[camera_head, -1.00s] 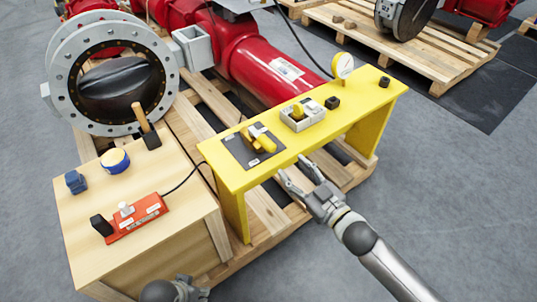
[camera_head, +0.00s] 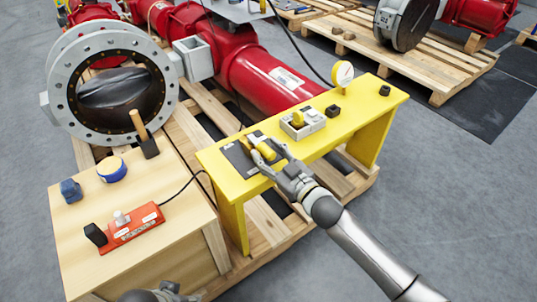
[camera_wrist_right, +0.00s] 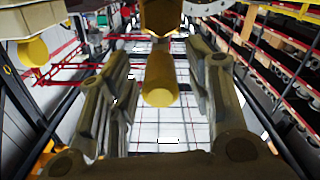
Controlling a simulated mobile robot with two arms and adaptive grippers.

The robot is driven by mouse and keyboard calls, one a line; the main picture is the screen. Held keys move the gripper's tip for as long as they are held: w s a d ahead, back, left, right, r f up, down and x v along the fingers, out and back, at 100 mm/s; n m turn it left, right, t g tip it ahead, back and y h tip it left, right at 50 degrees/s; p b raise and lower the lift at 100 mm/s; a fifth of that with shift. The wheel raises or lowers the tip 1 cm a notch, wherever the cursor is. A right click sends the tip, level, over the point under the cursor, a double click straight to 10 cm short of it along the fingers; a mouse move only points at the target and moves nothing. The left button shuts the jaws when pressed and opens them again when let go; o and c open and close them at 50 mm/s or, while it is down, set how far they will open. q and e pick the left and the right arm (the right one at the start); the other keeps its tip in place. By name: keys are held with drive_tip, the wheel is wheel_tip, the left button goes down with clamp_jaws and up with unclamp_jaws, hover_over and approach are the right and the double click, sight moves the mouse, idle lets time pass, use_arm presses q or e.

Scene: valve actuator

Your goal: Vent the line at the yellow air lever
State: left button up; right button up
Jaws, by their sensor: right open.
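The yellow air lever (camera_head: 265,149) sits on a dark plate (camera_head: 238,158) on the yellow bench, near its left end. My right gripper (camera_head: 268,156) has its fingers at the lever, reaching from the front. In the right wrist view, the lever's rounded yellow handle (camera_wrist_right: 160,80) lies between the two spread fingers (camera_wrist_right: 158,100). Gaps show on both sides of the handle, so the gripper is open around it. Part of my left arm shows at the bottom edge of the head view; its fingers cannot be made out.
The yellow bench (camera_head: 350,118) also carries a grey box with a yellow knob (camera_head: 302,122), a pressure gauge (camera_head: 342,75) and dark knobs.

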drive_tip(key=shift+w, duration=0.1)
drive_tip(key=shift+c, duration=0.4)
clamp_jaws()
